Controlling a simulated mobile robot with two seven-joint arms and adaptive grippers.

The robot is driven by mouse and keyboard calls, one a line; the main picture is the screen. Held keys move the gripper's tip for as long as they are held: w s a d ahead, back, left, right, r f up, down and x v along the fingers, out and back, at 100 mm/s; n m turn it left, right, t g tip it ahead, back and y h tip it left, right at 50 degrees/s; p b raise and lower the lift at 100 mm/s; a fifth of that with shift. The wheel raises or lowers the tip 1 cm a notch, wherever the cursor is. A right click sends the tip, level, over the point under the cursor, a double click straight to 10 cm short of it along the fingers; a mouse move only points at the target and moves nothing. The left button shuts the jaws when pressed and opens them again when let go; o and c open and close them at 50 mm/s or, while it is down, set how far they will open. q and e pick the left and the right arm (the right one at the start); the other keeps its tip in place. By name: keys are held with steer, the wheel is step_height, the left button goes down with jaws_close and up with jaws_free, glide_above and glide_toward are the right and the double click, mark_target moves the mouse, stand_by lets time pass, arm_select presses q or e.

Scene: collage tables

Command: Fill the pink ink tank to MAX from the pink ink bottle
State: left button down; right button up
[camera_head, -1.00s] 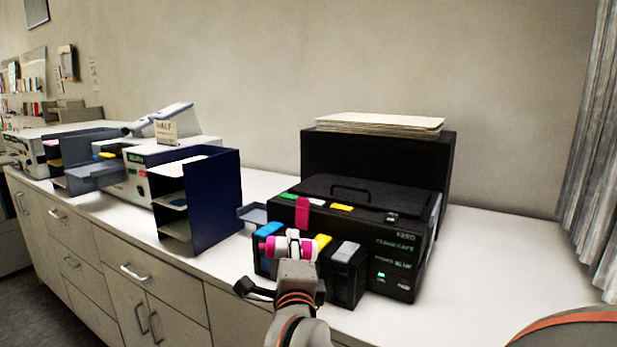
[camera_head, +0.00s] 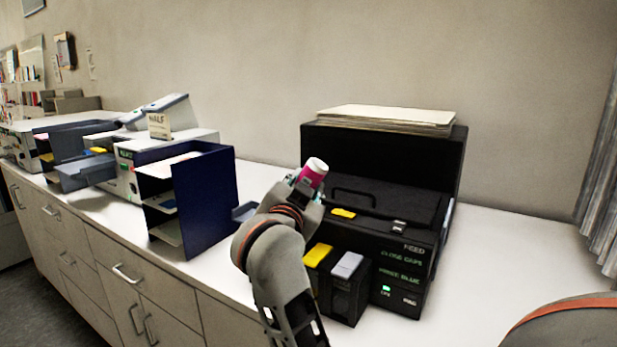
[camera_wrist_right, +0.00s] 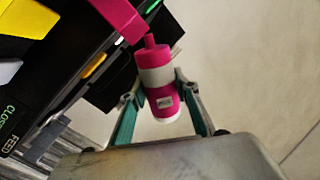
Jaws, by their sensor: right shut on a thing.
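The pink ink bottle (camera_head: 314,172), with a pale band and white base, is tilted with its base up in the head view. My right gripper (camera_head: 300,190) is shut on it, above the front left of the black printer (camera_head: 420,215). In the right wrist view, the bottle (camera_wrist_right: 162,98) sits between the fingers of the gripper (camera_wrist_right: 155,85). Its nozzle points at a pink piece (camera_wrist_right: 120,18) that looks like the raised pink tank lid; I cannot tell whether they touch. My arm hides the pink tank in the head view. My left gripper is not in view.
The yellow-lidded tank (camera_head: 318,255) and grey-lidded tank (camera_head: 347,265) stand right of my arm. The blue tank is hidden. A navy paper tray (camera_head: 208,200) stands to the left. Paper (camera_head: 385,118) lies on the printer's tall back. The counter (camera_head: 490,250) is clear to the right.

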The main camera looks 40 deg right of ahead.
steer(key=shift+s+a, duration=0.1)
steer(key=shift+a, duration=0.05)
steer(key=shift+f, duration=2.9)
steer(key=shift+a+f+b, duration=0.1)
steer(key=shift+f+b, duration=0.4)
steer(key=shift+f, duration=1.15)
steer(key=shift+s+r, duration=0.1)
stand_by(3.2)
